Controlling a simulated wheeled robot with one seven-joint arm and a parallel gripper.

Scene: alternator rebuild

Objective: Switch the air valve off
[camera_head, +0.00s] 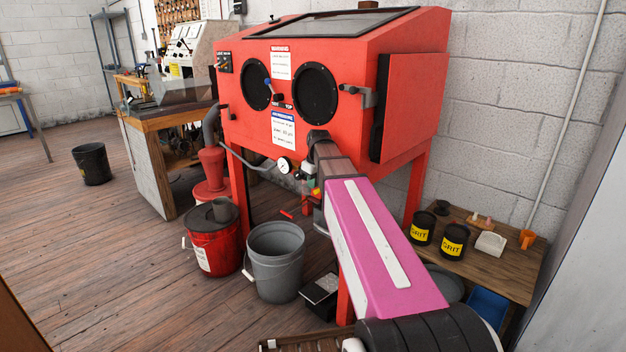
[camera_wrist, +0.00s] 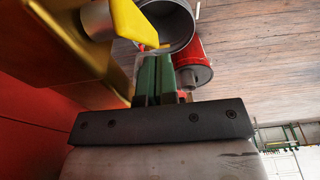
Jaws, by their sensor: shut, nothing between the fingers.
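In the wrist view, a yellow valve handle (camera_wrist: 132,22) sits on a round grey stem (camera_wrist: 98,20) at the upper left, beside a yellow-gold surface. My gripper (camera_wrist: 160,58), with green fingers, is shut and empty. Its fingertips are just beyond the handle's lower end in the picture; I cannot tell whether they touch it. In the head view, a small yellow and orange part (camera_head: 316,192) shows under the front of the red blasting cabinet (camera_head: 240,125), close to the pressure gauge (camera_head: 284,165). My arm hides most of that area and the gripper there.
A grey bucket (camera_head: 276,262) and a red bucket (camera_head: 213,245) stand on the floor before the cabinet. A low wooden table (camera_head: 490,262) with black grit cans (camera_head: 453,240) is at the right. The wooden floor at the left is mostly clear.

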